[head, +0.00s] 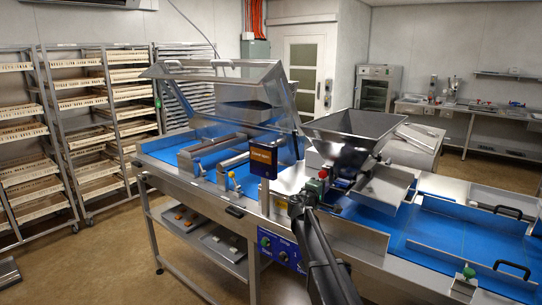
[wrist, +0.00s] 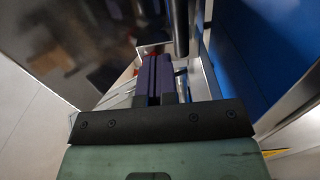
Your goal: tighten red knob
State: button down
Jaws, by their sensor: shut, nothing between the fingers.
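The red knob shows as a small red patch (head: 323,173) below the grey hopper in the head view. In the wrist view a red bit (wrist: 152,51) lies just beyond my fingertips, mostly hidden behind them. My gripper (wrist: 154,62) has two dark purple fingers pressed together, with nothing between them. Its tips point toward the red part; I cannot tell whether they touch it. In the head view my dark arm reaches up to this spot and the fingers are hard to make out.
The steel hopper (head: 348,128) stands just above my gripper. A blue conveyor belt (head: 455,225) runs to the right. A dark blue box with orange lettering (head: 263,158) stands to the left. A blue control panel (head: 279,249) is on the machine's front.

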aim_at(326, 176)
jog(key=shift+v, duration=0.85)
jog(key=w+r+p, duration=0.1)
jog(key=w+d+r+p, duration=0.1)
jog(key=w, duration=0.1)
jog(key=w+d+r+p, duration=0.1)
jog(key=w, duration=0.1)
jog(key=shift+d, duration=0.25)
jog(key=shift+r, duration=0.15)
jog(key=shift+f+b, duration=0.25)
jog(key=shift+b, duration=0.1)
